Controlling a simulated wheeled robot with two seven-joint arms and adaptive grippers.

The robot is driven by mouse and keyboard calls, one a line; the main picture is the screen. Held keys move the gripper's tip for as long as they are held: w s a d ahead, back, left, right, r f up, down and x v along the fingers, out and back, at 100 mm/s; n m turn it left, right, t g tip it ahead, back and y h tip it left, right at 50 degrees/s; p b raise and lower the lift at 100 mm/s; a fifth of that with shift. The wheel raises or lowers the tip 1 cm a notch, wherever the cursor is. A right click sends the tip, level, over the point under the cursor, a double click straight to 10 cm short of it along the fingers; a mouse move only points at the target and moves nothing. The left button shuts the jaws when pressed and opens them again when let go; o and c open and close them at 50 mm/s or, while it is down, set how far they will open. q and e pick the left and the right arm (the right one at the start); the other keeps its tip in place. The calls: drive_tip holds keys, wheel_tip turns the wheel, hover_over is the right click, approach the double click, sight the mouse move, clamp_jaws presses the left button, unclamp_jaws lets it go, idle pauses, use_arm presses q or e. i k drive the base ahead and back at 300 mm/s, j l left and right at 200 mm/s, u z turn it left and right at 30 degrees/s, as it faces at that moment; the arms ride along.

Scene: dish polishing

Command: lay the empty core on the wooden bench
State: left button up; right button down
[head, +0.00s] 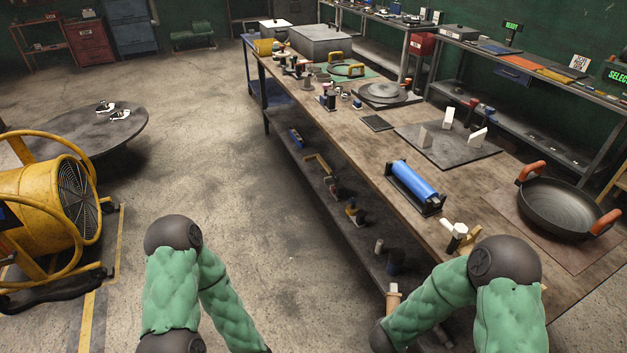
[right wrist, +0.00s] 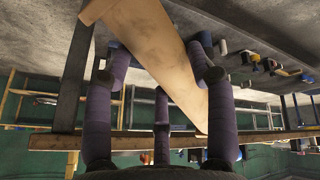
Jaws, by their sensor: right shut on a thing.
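The core is a plain tan tube (right wrist: 155,50). It slants across the right wrist view, from upper left to lower right. The purple fingers of my right gripper (right wrist: 160,68) are closed around it. In the head view a tan piece (head: 393,299) shows beside the bench's near side, by my right forearm; I cannot tell whether it is the core's end. My right gripper is hidden there. The wooden bench (head: 350,142) runs from lower right to the far middle. My left arm reaches down out of the picture and its gripper does not show.
On the bench are a blue roll (head: 413,180) in a dark holder, a black pan (head: 567,208) with orange handles, a dark plate (head: 447,146) with pale blocks, and small items (head: 459,236) near the front edge. A lower shelf (head: 335,205) holds several things. A yellow fan (head: 65,205) stands left.

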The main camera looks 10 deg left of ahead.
sight(357, 137)
drive_tip(key=i+u, duration=0.3)
drive_tip(key=i, duration=0.2)
drive_tip(key=i+l+u, duration=0.25)
drive_tip(key=i, duration=0.25)
drive_tip(key=i+l+u, duration=0.3)
drive_tip(key=i, duration=0.2)
